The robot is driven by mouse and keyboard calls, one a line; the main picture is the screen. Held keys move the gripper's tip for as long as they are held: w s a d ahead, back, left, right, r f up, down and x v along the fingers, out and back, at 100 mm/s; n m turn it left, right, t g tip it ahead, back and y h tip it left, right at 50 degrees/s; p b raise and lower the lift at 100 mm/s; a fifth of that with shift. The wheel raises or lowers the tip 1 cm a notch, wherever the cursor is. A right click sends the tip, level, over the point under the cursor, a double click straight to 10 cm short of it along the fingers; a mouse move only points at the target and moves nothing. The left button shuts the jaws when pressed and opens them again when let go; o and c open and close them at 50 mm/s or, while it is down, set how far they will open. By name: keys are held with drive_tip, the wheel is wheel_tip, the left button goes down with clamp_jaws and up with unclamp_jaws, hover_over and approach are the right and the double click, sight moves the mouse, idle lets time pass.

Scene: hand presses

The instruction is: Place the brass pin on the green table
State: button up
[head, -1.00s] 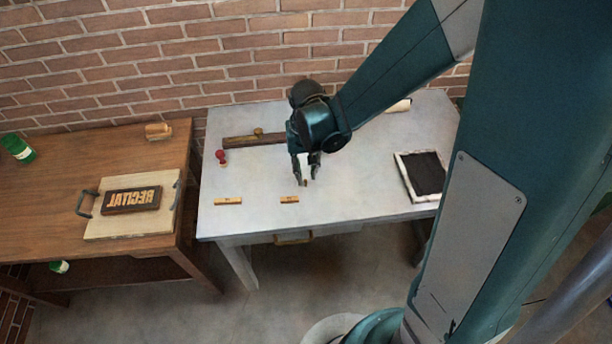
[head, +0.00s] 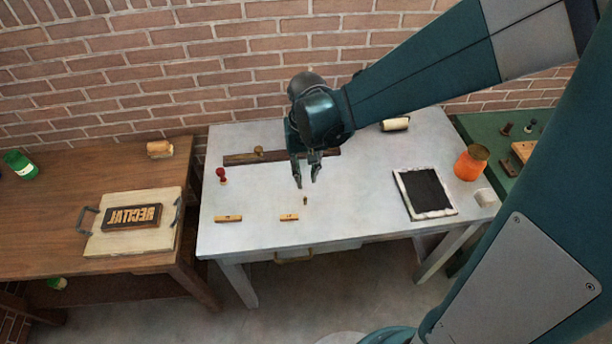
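A small brownish upright peg (head: 305,201), which looks like the brass pin, stands on the pale grey-white table (head: 360,205). It is just behind and right of a small wooden bar. My gripper (head: 306,183) is above and slightly behind the peg. Its two fingers are apart with nothing visible between them, and a gap shows between the fingertips and the peg. The green table (head: 482,128) is at the right edge, partly hidden by my arm. Several small dark pegs (head: 507,129) and a wooden block (head: 522,151) are on it.
The white table holds two wooden bars (head: 229,218), a red stamp (head: 221,175), a dark rail (head: 240,159), a roller (head: 395,124), a framed black slab (head: 425,192), an orange jar (head: 470,163) and a white cup (head: 486,198). A brown table (head: 60,200) with a press board is left.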

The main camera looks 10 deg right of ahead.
idle(0.7)
drive_tip(key=s+d+r+t, duration=0.7)
drive_tip(key=s+d+r, duration=0.6)
drive_tip(key=r, duration=0.4)
drive_tip(key=shift+s+d+r, duration=0.35)
drive_tip(key=shift+d, duration=0.05)
idle(0.4)
drive_tip(key=shift+o, duration=0.8)
drive_tip(key=shift+f, duration=0.15)
